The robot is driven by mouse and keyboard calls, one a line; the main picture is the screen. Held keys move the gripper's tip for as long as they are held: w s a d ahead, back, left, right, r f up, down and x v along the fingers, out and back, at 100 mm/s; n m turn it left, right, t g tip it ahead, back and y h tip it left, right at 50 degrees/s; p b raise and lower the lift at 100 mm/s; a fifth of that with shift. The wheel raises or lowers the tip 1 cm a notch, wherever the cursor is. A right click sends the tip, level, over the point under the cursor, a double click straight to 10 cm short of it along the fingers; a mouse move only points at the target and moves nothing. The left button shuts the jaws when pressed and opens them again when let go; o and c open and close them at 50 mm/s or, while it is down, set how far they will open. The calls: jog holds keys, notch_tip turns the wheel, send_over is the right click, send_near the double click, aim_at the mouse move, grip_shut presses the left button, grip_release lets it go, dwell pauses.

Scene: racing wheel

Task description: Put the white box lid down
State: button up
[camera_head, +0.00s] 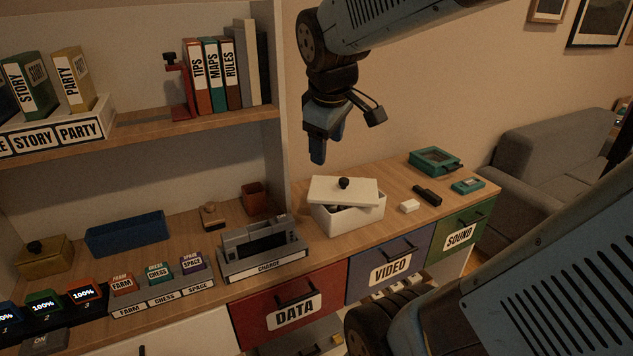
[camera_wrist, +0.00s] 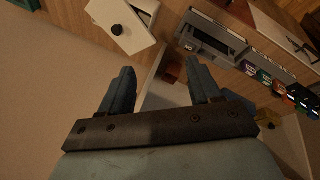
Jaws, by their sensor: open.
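The white box lid (camera_head: 343,190) with a black knob rests askew on top of the white box (camera_head: 347,215), which stands on the wooden counter. A gap shows along the box's front and right side, with dark contents partly visible inside. In the wrist view the lid (camera_wrist: 121,27) is near the top, with its black knob, and lies beyond my left finger. My gripper (camera_head: 318,150) is above and slightly left of the lid, apart from it. In the wrist view my gripper (camera_wrist: 162,85) has its two fingers spread with nothing between them.
Right of the box are a small white block (camera_head: 410,206), a black object (camera_head: 427,195) and a teal case (camera_head: 435,161). Left is the grey charge station (camera_head: 262,249). The shelf's upright panel (camera_head: 284,100) stands left of my gripper. Drawers are below the counter.

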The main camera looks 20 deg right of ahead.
jog(key=w+d+f+n+g+h, duration=0.1)
jog(key=w+d+f+n+g, duration=0.15)
jog(key=w+d+n, duration=0.4)
jog(key=n+h, duration=0.1)
jog(key=n, duration=0.7)
send_near(344, 179)
jog(key=x, duration=0.3)
jog(key=shift+a+f+n, duration=0.2)
jog(key=shift+f+n, duration=0.05)
jog(key=shift+d+x, duration=0.15)
jog(key=shift+x, duration=1.2)
jog(key=shift+d+x, duration=0.1)
jog(key=shift+x, duration=1.25)
jog(key=shift+r, duration=0.1)
grip_shut()
